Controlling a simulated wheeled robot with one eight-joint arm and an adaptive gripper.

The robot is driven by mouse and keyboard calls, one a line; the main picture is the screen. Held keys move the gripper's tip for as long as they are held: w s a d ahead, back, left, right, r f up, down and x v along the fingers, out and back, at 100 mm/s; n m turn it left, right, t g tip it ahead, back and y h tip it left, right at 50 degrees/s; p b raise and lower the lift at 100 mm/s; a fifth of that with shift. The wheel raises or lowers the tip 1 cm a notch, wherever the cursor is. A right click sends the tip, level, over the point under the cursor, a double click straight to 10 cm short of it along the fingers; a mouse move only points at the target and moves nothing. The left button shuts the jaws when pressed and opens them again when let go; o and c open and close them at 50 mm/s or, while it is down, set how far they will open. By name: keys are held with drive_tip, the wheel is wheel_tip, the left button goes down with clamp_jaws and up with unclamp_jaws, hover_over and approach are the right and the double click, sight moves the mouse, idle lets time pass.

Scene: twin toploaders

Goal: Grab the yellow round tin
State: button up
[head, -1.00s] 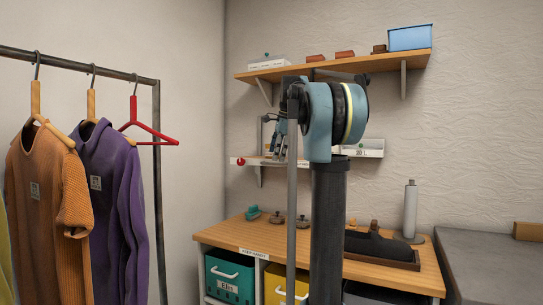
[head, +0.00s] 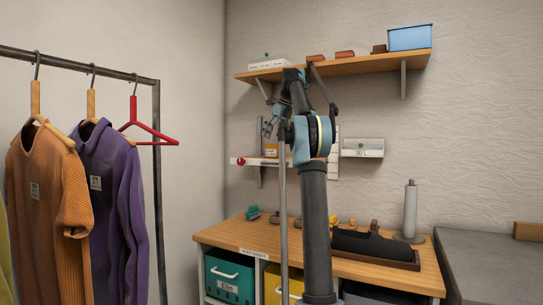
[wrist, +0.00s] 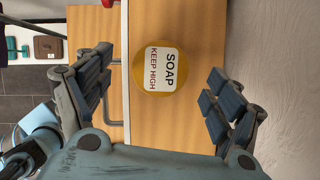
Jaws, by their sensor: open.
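The yellow round tin (wrist: 180,86) sits in the wrist view on a wooden surface, with a white label reading "SOAP KEEP HIGH". In the head view a small yellow-orange thing on the lower wall shelf (head: 271,150) looks like this tin. My gripper (wrist: 160,66) is open, one finger to each side of the tin in the wrist view, with gaps on both sides and no visible contact. In the head view my gripper (head: 268,126) is above the lower shelf, near the tin. How far the tin is below the fingertips is hard to tell.
The upper shelf (head: 350,63) carries boxes and brown blocks, above my gripper. A pale box (head: 362,147) stands right of my arm. A clothes rack (head: 157,200) stands at left.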

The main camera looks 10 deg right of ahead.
sight(272, 148)
drive_tip(key=shift+s+d+f+x, duration=0.1)
drive_tip(key=shift+d+x, duration=0.1)
drive_tip(key=shift+x, duration=0.95)
drive_tip(key=shift+s+d+f+x, duration=0.1)
drive_tip(key=shift+d+x, duration=0.1)
drive_tip(key=shift+x, duration=0.9)
drive_tip(key=shift+s+d+f+x, duration=0.1)
drive_tip(key=shift+d+x, duration=0.05)
drive_tip(key=shift+x, duration=1)
drive_tip(key=c, duration=1.4)
